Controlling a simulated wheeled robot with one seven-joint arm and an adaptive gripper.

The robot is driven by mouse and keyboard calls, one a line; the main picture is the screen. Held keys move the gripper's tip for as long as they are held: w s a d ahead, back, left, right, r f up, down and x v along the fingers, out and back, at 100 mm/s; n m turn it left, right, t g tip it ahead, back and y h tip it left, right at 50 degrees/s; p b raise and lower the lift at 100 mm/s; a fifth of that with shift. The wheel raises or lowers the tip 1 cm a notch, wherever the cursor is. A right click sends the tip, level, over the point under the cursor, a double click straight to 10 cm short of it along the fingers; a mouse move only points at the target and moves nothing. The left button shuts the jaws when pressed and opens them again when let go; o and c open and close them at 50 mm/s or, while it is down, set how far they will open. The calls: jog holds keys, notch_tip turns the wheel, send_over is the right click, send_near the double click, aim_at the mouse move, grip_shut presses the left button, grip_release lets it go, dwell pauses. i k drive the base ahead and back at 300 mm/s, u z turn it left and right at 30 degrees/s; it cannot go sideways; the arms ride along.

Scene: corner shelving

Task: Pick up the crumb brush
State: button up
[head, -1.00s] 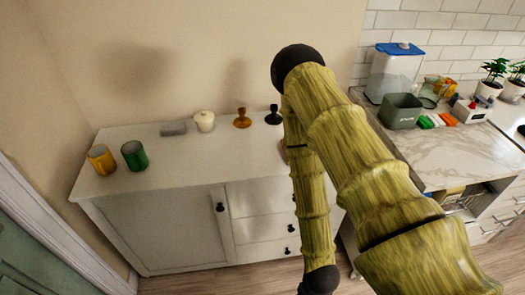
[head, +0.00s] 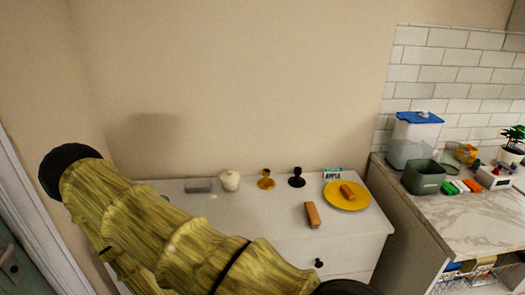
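No thing is plainly recognisable as the crumb brush. A brown oblong piece (head: 312,214) lies near the front of the white cabinet top (head: 270,222); it may be the brush, but bristles cannot be made out. A similar brown oblong piece (head: 347,191) lies on a yellow plate (head: 338,202) just behind and to its right. A grey block (head: 198,185) lies near the wall at the left. My gripper is out of view; only my bamboo-textured arm shows, crossing the lower left and covering the left part of the cabinet.
A cream lidded pot (head: 230,181), an amber holder (head: 265,180), a black holder (head: 297,178) and a small APPLE box (head: 333,174) stand along the wall. At right, a marble counter (head: 460,215) carries a dark green bin (head: 423,177) and a blue-lidded container (head: 414,140).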

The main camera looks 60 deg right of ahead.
aim_at(314, 221)
jog(key=u, duration=0.1)
jog(key=k, duration=1.15)
jog(key=z, duration=1.5)
jog(key=i, duration=0.4)
